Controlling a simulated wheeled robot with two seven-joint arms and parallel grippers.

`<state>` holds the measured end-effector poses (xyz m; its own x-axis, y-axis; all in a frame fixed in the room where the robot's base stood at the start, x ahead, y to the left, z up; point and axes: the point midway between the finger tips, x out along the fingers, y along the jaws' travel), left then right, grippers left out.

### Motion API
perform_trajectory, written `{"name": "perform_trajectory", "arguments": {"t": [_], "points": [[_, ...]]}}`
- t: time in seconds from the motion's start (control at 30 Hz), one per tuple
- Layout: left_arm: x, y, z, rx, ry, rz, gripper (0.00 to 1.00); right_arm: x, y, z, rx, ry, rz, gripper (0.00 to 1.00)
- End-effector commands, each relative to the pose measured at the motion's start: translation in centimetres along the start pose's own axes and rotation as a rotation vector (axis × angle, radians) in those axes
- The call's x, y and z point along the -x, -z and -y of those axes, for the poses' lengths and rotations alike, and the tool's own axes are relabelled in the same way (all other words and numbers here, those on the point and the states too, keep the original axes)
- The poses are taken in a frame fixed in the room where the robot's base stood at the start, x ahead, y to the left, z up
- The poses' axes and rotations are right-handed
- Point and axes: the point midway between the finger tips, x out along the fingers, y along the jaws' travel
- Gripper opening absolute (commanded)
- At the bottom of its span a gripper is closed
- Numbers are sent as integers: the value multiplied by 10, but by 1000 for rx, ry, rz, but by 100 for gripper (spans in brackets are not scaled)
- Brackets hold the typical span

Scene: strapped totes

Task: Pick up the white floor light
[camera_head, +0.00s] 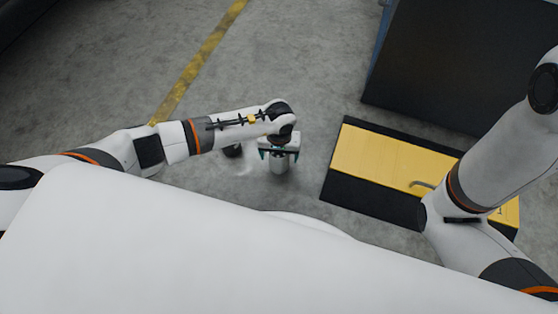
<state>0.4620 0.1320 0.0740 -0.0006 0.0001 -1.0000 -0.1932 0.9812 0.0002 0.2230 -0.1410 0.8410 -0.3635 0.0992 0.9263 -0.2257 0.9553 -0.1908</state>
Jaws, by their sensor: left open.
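A small pale, blurred shape with a dark part above it, which looks like the white floor light (238,166), is on the grey floor near the middle of the view. My left gripper (279,156) is just to the right of it in the picture, pointing down toward the floor. Its dark fingers are spread apart and it is open. I see nothing clearly held between them. My left forearm passes close above the light and may hide part of it. My right arm shows at the right, but its gripper is not in view.
A yellow platform with black borders (375,158) lies right of the left gripper, partly behind my right arm. A large dark box (450,65) stands behind it. A worn yellow line (203,62) crosses the floor.

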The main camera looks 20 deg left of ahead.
Motion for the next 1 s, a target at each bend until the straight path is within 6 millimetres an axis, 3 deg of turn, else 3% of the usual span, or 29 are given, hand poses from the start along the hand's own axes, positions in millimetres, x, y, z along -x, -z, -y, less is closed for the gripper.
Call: {"name": "perform_trajectory", "arguments": {"t": [0.1, 0.37, 0.8, 1.0], "points": [[-13, 1, 0, 1, 0, -1, 82, 10, -3, -2, 0, 0, -1, 36], [-12, 0, 0, 0, 0, 0, 82, 9, -3, -2, 0, 0, -1, 36], [-11, 0, 0, 0, 1, 1, 15, 8, -3, -2, 0, 0, 0, 36], [-10, -1, 0, 0, 1, 2, 15, 8, -3, -2, 0, 0, 0, 36]]}}
